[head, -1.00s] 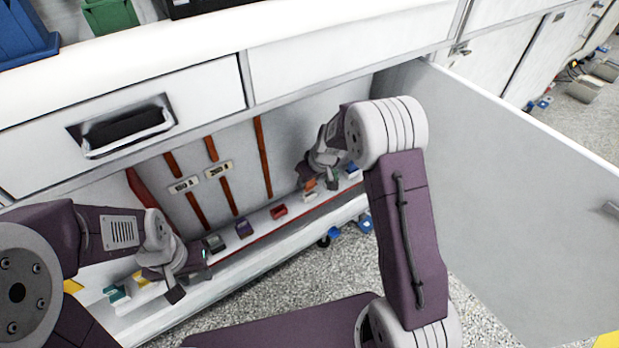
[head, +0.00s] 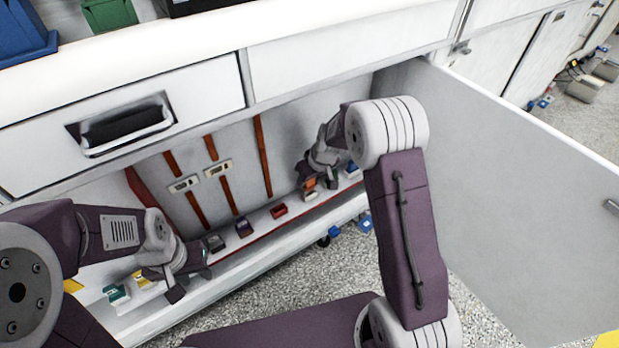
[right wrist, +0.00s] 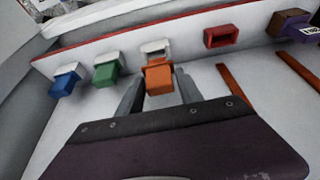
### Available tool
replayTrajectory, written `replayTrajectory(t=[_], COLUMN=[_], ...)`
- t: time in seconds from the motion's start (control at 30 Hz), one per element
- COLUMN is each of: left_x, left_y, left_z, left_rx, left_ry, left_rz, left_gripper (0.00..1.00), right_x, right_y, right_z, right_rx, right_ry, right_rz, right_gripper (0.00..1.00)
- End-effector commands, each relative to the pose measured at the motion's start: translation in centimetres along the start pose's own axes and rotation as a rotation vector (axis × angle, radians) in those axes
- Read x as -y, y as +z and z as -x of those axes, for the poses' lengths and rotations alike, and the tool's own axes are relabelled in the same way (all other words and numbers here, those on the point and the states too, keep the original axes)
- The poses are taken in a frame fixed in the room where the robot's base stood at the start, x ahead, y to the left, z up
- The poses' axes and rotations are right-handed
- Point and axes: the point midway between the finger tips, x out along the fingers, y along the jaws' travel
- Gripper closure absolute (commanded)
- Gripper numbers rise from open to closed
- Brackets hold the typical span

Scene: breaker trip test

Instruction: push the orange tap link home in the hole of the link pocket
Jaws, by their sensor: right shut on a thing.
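The orange tap link (right wrist: 158,78) is between the two fingers of my right gripper (right wrist: 159,92), which is shut on it. Its far end is at the white link pocket (right wrist: 155,47), in line with it; the hole is hidden behind the link, so I cannot tell how deep it sits. In the head view the orange link (head: 310,184) shows small beside my right gripper (head: 320,188) at the ledge inside the cabinet. My left gripper (head: 190,281) is at the left end of the ledge, its fingers apart, with nothing seen between them.
Green (right wrist: 106,73) and blue (right wrist: 65,82) links sit in pockets on one side of the orange one. A red piece (right wrist: 221,37) is on the other side. The open cabinet door (head: 530,190) stands at the right; a drawer front (head: 210,85) overhangs the opening.

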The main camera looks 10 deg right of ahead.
Motion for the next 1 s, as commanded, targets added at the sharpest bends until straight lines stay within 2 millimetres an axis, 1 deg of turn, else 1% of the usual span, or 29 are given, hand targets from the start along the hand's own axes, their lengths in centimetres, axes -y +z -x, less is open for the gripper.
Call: replayTrajectory(t=[0.57, 1.0], left_x=[0.0, 0.0], left_y=[0.0, 0.1], left_z=[-0.1, -1.0], left_rx=[0.0, 0.0], left_ry=[0.0, 0.0], left_rz=[0.0, 0.0], left_gripper=[0.64, 0.64], right_x=[0.0, 0.0], right_y=[0.0, 0.4], right_z=[0.0, -0.9], right_rx=[-0.001, -0.001], right_ry=[0.0, 0.0], right_rz=[0.0, 0.0], right_gripper=[1.0, 1.0])
